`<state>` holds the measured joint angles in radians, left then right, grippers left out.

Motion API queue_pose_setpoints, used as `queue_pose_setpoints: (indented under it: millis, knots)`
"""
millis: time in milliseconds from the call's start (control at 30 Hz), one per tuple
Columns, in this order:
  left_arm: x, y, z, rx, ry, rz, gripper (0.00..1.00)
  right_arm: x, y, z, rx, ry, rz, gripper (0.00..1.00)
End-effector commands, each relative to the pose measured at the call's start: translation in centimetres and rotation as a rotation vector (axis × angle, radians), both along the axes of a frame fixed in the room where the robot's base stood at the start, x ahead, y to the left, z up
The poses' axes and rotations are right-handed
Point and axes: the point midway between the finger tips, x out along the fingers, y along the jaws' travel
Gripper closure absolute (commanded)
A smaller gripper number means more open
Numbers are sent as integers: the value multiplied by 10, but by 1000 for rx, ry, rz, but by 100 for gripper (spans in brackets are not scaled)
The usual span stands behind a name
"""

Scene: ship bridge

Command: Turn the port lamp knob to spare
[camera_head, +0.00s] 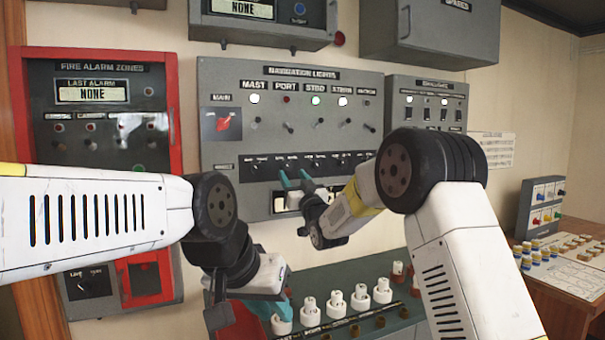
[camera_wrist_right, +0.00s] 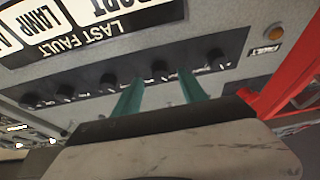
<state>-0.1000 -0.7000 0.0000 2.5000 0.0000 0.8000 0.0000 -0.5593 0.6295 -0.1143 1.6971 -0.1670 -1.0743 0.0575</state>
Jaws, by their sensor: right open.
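The navigation lights panel (camera_head: 350,90) is on the wall, with MAST, PORT and STBD columns among others. Port's indicator (camera_head: 287,99) looks dark. Below is a row of small black knobs. My right gripper (camera_head: 294,178) is open at this row, its teal fingers pointing at the panel. In the right wrist view, turned nearly upside down, the gripper (camera_wrist_right: 160,88) has its fingertips on either side of the second knob from the right (camera_wrist_right: 160,70), apparently the port lamp knob. Contact and pointer setting are unclear. My left gripper (camera_head: 272,308) is low; its opening is hidden.
A display reading LAST FAULT, PORT LAMP (camera_wrist_right: 90,20) is beside the knobs. Several white lamps (camera_head: 336,305) stand on a shelf below. A red fire alarm cabinet (camera_head: 172,110) is at left.

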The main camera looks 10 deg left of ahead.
Motion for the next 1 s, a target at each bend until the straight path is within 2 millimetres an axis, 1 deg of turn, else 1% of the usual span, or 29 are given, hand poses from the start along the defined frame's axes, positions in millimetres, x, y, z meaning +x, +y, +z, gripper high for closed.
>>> queue_pose_setpoints:
  millis: [100, 200, 333, 567, 600, 667, 700, 767, 800, 833, 1000]
  knots:
    - [0, 0, 0, 0, 0, 0, 75, 13, 9, 7, 2, -1, 1, 50]
    - [0, 0, 0, 0, 0, 0, 75, 20, 14, 10, 0, 0, 1, 50]
    - [0, 0, 0, 0, 0, 0, 75, 24, 17, 12, 0, 1, 0, 50]
    - [0, 0, 0, 0, 0, 0, 75, 24, 16, 12, 0, 1, 0, 50]
    - [0, 0, 0, 0, 0, 0, 75, 24, 16, 12, 0, 1, 0, 58]
    - [0, 0, 0, 0, 0, 0, 75, 24, 16, 12, 0, 1, 0, 70]
    - [0, 0, 0, 0, 0, 0, 75, 24, 16, 12, 0, 1, 0, 78]
    - [0, 0, 0, 0, 0, 0, 75, 24, 16, 12, 0, 1, 0, 90]
    - [0, 0, 0, 0, 0, 0, 75, 24, 16, 12, 0, 1, 0, 98]
    - [0, 0, 0, 0, 0, 0, 75, 24, 16, 12, 0, 1, 0, 100]
    - [0, 0, 0, 0, 0, 0, 75, 24, 16, 12, 3, 3, 1, 100]
